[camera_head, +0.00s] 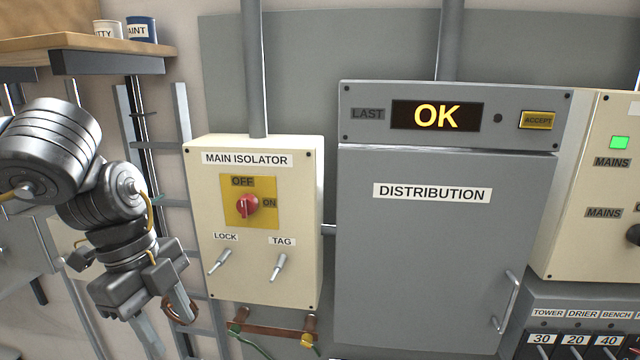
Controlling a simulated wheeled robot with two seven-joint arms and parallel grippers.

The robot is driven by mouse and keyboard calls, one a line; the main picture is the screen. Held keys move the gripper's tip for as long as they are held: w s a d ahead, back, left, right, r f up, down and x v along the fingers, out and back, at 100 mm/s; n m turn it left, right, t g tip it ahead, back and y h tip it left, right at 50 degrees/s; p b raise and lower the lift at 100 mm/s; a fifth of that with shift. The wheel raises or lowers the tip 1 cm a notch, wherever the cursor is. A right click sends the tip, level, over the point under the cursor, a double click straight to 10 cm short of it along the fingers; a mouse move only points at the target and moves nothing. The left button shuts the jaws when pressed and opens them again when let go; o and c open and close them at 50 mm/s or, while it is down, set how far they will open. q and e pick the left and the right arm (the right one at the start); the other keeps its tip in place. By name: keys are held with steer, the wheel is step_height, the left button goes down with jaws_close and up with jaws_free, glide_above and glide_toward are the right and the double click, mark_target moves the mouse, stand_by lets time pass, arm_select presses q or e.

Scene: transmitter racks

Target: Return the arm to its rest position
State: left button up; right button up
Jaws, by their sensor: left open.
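My left arm (95,190) comes in from the left with its dark metal links bent. It hangs in front of the wall and the ladder-like rails, left of the main isolator box. My left gripper (126,342) points downward at the lower left, its fingers apart. The fingertips run toward the bottom edge of the picture, and I see nothing between them. The gripper is apart from the isolator box. My right gripper is not in view.
The cream main isolator box (308,220) has a red knob (247,206) and two levers. The grey distribution cabinet (430,260) shows "OK" above its closed door. A wooden shelf (60,42) with two cans stands above my arm. A brown loop (182,309) hangs beside the gripper.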

arm_select(q)
steer(key=d+f+t+h, duration=0.35)
steer(key=d+h, duration=0.35)
steer(key=d, duration=0.6)
steer(key=d+f+t+h, duration=0.2)
steer(key=d+f+h, duration=0.35)
steer(key=d, duration=0.75)
steer(key=w+a+f+n+t+y, duration=0.3)
steer(key=a+f+n+t+y, duration=0.5)
steer(key=a+f+n, duration=0.55)
steer(key=s+a+f+n+g+y, duration=0.3)
steer(key=s+a+f+g, duration=0.2)
steer(key=s+a+f, duration=0.4)
steer(key=s+a+f+n+g+y, duration=0.4)
steer(key=s+a+f, duration=0.3)
steer(key=s, duration=0.4)
step_height(320, 180, down, 34)
steer(key=s+m+g+b, duration=0.1)
steer(key=s+g+b, duration=0.1)
steer(key=b, duration=0.4)
steer(key=s+a+f+g+b, duration=0.1)
steer(key=s+a+f+b, duration=0.2)
steer(key=s+f, duration=1.3)
step_height(320, 180, down, 2)
steer(key=shift+f+b, duration=0.2)
steer(key=shift+b, duration=0.35)
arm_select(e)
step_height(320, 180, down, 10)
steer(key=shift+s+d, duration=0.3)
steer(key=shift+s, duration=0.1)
